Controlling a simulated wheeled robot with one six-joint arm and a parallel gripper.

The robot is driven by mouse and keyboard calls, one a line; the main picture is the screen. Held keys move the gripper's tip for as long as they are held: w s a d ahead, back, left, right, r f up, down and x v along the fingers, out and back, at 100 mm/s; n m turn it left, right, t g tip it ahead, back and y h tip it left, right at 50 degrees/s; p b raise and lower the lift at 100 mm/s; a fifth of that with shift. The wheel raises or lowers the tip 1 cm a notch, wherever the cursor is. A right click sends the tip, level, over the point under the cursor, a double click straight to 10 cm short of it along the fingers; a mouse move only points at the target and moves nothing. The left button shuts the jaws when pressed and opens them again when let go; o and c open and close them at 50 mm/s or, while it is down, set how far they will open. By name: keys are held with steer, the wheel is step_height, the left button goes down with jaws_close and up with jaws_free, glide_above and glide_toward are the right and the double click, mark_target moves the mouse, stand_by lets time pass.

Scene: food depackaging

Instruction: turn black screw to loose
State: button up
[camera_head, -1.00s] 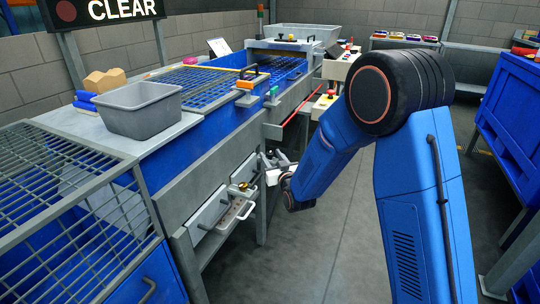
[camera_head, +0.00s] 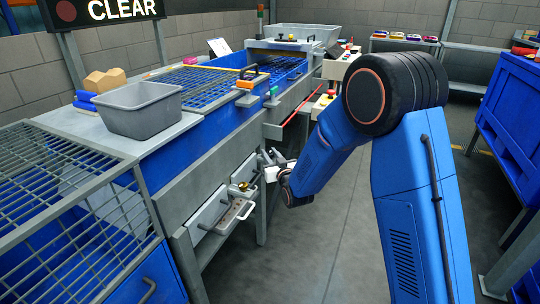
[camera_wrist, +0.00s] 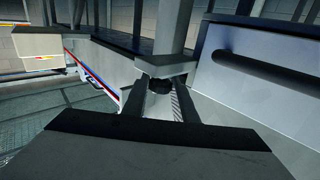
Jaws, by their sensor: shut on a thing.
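The black screw (camera_wrist: 159,86) shows in the wrist view as a short dark round knob below a grey upright post. My gripper (camera_wrist: 160,98) has one grey finger on each side of it and is shut on it. In the head view my gripper (camera_head: 268,171) is at the side of the machine, near the right end of the light panels. The screw is too small to make out there, and how far it is turned cannot be told.
A light panel with a dark bar handle (camera_wrist: 265,70) stands close on the right in the wrist view. The grey machine frame (camera_head: 195,170) runs along the left of my arm. A grey bin (camera_head: 137,122) stands on top. The floor (camera_head: 325,245) below is clear.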

steer(key=shift+d+n+g+y, duration=0.1)
steer(key=shift+n+g+y, duration=0.2)
steer(key=shift+y, duration=0.1)
steer(key=n+g+y, duration=0.3)
steer(key=y, duration=0.1)
steer(key=shift+w+n+g+y, duration=0.1)
steer(key=shift+n+g+y, duration=0.2)
steer(key=shift+n+y, duration=0.1)
steer(key=n+g+y, duration=0.2)
steer(key=n+g, duration=0.1)
steer(key=g, duration=0.1)
steer(key=n+g+y, duration=0.2)
steer(key=g, duration=0.1)
steer(key=shift+n+g, duration=0.4)
steer(key=n+g, duration=0.2)
steer(key=g, duration=0.2)
steer(key=n+g, duration=0.3)
steer(key=g, duration=0.1)
steer(key=shift+f, duration=0.1)
steer(key=shift+n+g+h, duration=0.6)
steer(key=shift+n+g, duration=0.6)
steer(key=shift+g, duration=0.5)
steer(key=shift+n+g+h, duration=0.6)
steer(key=shift+n+g, duration=0.6)
steer(key=shift+g, duration=0.5)
steer(key=o, duration=1)
steer(key=shift+o, duration=0.2)
